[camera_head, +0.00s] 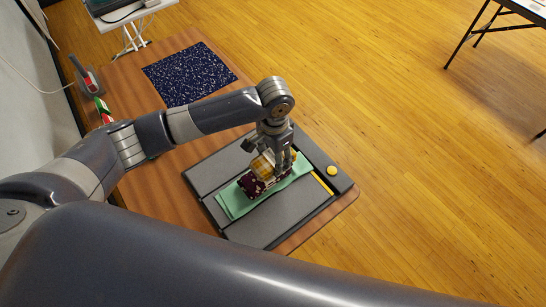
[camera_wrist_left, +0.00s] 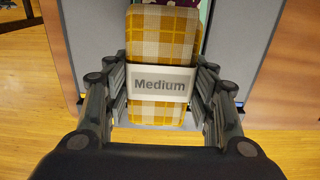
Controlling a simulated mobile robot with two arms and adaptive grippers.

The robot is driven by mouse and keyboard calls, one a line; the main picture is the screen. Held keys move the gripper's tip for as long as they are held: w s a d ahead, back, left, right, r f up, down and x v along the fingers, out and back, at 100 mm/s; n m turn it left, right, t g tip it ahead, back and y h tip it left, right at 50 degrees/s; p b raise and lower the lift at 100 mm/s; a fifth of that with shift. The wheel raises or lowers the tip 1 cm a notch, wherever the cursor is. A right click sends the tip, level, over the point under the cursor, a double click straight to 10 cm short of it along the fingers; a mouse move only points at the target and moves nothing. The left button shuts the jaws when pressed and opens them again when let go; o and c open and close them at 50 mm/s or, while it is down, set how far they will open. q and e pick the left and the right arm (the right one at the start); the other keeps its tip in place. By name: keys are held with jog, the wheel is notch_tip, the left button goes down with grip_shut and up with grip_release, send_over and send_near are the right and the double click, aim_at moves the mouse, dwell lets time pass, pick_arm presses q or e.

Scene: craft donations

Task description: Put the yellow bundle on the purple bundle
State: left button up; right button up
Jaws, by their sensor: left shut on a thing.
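The yellow plaid bundle (camera_head: 262,166) has a pale band marked "Medium" and also shows in the left wrist view (camera_wrist_left: 163,32). My left gripper (camera_head: 279,163) is shut on it, with fingers on both sides of the band. In the left wrist view only a sliver of the purple bundle (camera_wrist_left: 205,9) shows at the top. My right gripper is out of view.
The board sits at the corner of a wooden table (camera_head: 150,198). A dark speckled mat (camera_head: 188,74) lies farther back. Red and green items stand at the left edge.

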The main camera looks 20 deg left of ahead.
aim_at(273, 160)
pick_arm(q)
jog(key=shift+w+a, duration=0.15)
jog(key=shift+w, duration=0.1)
jog(key=shift+w+a+f+p, duration=0.15)
jog(key=shift+f+p, duration=0.15)
jog(key=shift+f, duration=0.6)
jog(key=shift+w+d+f+p, duration=0.1)
jog(key=shift+f+p, duration=0.15)
jog(key=shift+f, duration=0.65)
jog(key=shift+f, duration=0.1)
jog(key=o, duration=1.1)
jog(key=shift+a, duration=0.1)
notch_tip(273, 160, up, 12)
jog(key=shift+r+b, duration=0.1)
jog(key=shift+b, duration=0.5)
jog(key=shift+s, duration=0.1)
